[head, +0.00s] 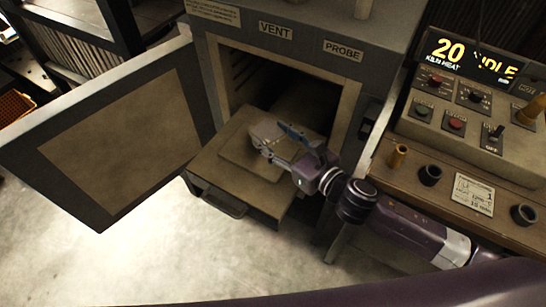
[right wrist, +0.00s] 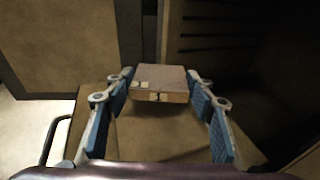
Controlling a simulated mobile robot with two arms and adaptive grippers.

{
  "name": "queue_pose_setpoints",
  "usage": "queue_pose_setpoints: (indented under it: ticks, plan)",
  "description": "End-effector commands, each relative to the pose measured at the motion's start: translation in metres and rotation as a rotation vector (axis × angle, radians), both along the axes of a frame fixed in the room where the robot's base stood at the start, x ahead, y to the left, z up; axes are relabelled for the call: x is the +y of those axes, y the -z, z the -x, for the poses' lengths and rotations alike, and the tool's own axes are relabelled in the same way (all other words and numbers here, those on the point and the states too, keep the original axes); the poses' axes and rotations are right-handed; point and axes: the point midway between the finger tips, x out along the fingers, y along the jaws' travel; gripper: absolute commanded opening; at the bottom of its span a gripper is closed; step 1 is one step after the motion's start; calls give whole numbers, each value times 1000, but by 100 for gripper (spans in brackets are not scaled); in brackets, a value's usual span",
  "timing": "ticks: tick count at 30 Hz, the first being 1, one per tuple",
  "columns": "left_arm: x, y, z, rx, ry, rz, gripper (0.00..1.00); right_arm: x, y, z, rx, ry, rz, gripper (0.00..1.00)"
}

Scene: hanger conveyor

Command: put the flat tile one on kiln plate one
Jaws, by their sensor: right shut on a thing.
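The flat tile (right wrist: 160,78) is a small, pale brown square slab with light marks on its top and a dark mark on its front edge. My right gripper (right wrist: 158,92) is shut on it, with a blue-padded finger at each side. In the head view my right gripper (head: 274,138) is over a pale square plate (head: 238,154) on the kiln's pulled-out shelf (head: 205,165). I cannot read a number on this plate. The tile appears held above it; the gap is hard to judge. My left gripper is not in view.
The kiln door (head: 110,140) stands open at the left. The dark kiln chamber (head: 290,98) is behind the shelf. A control panel (head: 455,110) with knobs and a lit display (head: 470,58) is at the right, above a ledge (head: 440,180) with round fittings.

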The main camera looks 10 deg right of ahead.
Motion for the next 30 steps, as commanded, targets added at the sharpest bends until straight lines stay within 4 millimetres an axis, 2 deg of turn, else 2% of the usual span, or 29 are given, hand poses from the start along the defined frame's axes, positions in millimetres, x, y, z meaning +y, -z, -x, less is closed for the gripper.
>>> queue_pose_setpoints:
  ticks: [1,3,8,15,29,30]
  plan:
    - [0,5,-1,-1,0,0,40,0,14,0,2,3,-3,23]
    - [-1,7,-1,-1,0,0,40,0,24,0,2,3,-3,23]
    - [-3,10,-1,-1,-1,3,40,0,35,0,-3,1,-2,23]
    - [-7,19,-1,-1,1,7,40,0,70,0,1,3,-4,23]
    - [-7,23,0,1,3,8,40,0,79,0,-2,1,0,23]
    - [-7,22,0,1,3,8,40,0,79,0,-1,1,0,52]
